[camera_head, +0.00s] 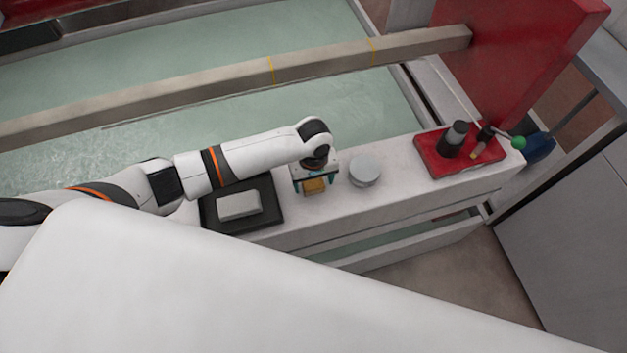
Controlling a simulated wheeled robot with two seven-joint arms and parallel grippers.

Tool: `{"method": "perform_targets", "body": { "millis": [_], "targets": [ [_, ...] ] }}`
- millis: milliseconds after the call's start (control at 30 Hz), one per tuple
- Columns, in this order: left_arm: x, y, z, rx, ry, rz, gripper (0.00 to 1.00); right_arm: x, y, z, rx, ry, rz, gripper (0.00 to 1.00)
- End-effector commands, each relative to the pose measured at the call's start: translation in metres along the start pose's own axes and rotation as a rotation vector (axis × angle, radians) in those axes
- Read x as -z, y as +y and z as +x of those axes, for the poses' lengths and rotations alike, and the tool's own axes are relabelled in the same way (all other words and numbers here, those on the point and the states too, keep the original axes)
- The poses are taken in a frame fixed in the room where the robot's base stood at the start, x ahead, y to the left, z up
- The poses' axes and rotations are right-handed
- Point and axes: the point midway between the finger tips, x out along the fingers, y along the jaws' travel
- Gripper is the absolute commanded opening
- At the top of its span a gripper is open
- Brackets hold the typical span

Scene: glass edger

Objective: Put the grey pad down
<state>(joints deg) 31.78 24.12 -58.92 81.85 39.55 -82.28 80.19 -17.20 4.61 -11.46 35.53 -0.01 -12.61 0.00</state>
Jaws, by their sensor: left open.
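A light grey rectangular pad (239,206) lies flat on a black tray (265,215) on the pale ledge. My left gripper (316,181) is to the right of the tray, pointing down over the ledge, apart from the grey pad. Its jaws are open, with a small orange-yellow block (315,187) showing between or just below them. I cannot tell whether the jaws touch this block. My right gripper is not in view.
A round grey disc (363,170) sits on the ledge (400,188) close right of my left gripper. Farther right, a red tray (436,161) holds dark cylinders and a green-knobbed tool. A long metal beam (230,83) crosses above the greenish water behind.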

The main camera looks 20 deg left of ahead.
Motion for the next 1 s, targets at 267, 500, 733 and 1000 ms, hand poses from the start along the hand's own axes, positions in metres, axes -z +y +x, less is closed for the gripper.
{"method": "perform_targets", "body": {
  "millis": [267, 500, 733, 1000],
  "targets": [
    [-0.001, -0.001, -0.058, 0.004, -0.001, 0.000, 0.75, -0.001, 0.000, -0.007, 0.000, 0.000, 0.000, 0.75],
    [0.000, -0.001, -0.101, 0.003, -0.001, 0.000, 0.75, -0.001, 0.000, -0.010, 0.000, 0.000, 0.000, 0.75],
    [0.000, 0.000, -0.115, 0.000, 0.001, -0.001, 0.75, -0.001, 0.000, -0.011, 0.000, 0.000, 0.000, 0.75],
    [0.000, 0.000, -0.115, 0.000, 0.001, -0.001, 0.75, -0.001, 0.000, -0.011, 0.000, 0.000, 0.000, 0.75]
  ]
}}
